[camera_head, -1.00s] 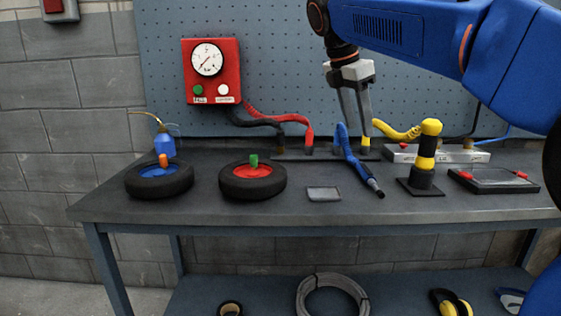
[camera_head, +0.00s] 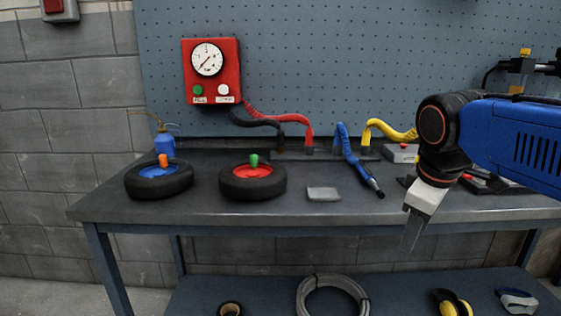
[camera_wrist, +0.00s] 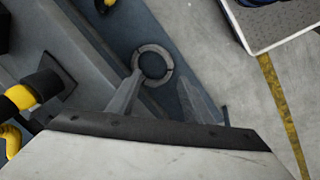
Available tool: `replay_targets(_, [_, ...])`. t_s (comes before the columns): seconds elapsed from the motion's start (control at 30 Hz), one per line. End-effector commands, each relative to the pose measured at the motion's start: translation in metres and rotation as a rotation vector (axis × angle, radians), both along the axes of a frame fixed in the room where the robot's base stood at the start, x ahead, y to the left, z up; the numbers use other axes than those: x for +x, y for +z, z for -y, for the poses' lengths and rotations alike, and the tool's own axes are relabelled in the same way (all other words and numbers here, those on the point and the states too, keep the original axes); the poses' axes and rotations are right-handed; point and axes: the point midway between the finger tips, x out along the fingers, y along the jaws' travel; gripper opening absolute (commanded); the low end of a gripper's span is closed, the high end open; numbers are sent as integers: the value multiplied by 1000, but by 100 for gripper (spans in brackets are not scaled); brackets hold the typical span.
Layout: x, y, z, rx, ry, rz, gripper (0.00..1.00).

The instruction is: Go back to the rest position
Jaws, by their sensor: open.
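My gripper (camera_head: 411,232) points downward at the right, in front of the bench's front edge. It is open and empty. In the wrist view its two fingers (camera_wrist: 163,98) stand apart, with a cable coil on the lower shelf visible beyond and between them. The yellow-and-black post (camera_wrist: 36,92) shows at the left in the wrist view; in the head view my arm hides it. The bench (camera_head: 230,209) lies behind my gripper.
Two wheels, one blue-centred (camera_head: 158,182) and one red-centred (camera_head: 252,183), lie on the bench. A grey plate (camera_head: 323,194) and blue hose (camera_head: 358,165) lie near the middle. A red gauge box (camera_head: 211,72) hangs behind. The coil (camera_head: 333,291) rests on the shelf.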

Motion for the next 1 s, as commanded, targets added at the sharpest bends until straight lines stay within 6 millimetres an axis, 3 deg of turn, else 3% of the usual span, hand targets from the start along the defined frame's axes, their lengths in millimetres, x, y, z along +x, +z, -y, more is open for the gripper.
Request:
replay_targets(0.1, [-33,-39,7,88,-177,41,46])
replay_targets(0.3, [-79,-103,11,236,-467,101,46])
replay_targets(0.5, [-104,-144,12,329,-646,132,46])
replay_targets(0.63, [-109,-152,12,350,-687,141,46])
replay_targets(1.0, [-109,-152,12,351,-689,140,46])
